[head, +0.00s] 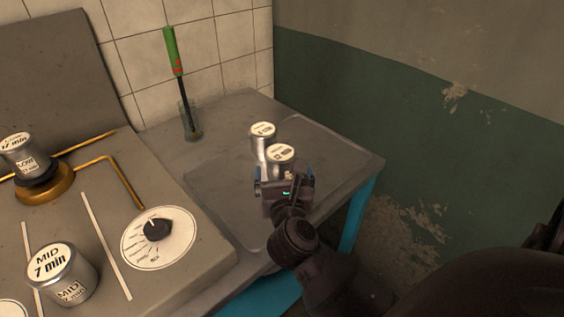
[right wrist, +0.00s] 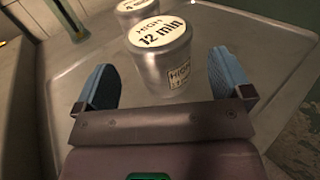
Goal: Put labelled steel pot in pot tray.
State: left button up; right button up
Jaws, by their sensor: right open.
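A steel pot (right wrist: 160,62) labelled "HIGH 12 min" stands upright on the grey pot tray (head: 222,195); the head view also shows this pot (head: 280,155). My right gripper (head: 284,177) is open at its near side. In the right wrist view the blue fingers lie left and right of the pot, with visible gaps. A second steel pot (head: 263,132) stands behind it on the tray, its label partly cut off in the wrist view. A "MID 7 min" pot (head: 62,276) stands on the stove top. My left gripper is not in view.
A labelled pot (head: 24,155) sits on the stove's brass burner (head: 45,190). Another pot lid (head: 12,309) is cut off at the bottom left. A dial (head: 158,232) is on the stove. A green-handled tool (head: 174,60) stands in a glass (head: 190,122) behind the tray.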

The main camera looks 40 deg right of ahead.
jog(key=v, duration=0.7)
jog(key=shift+s+a, duration=0.15)
jog(key=shift+s, duration=0.1)
dwell(0.3)
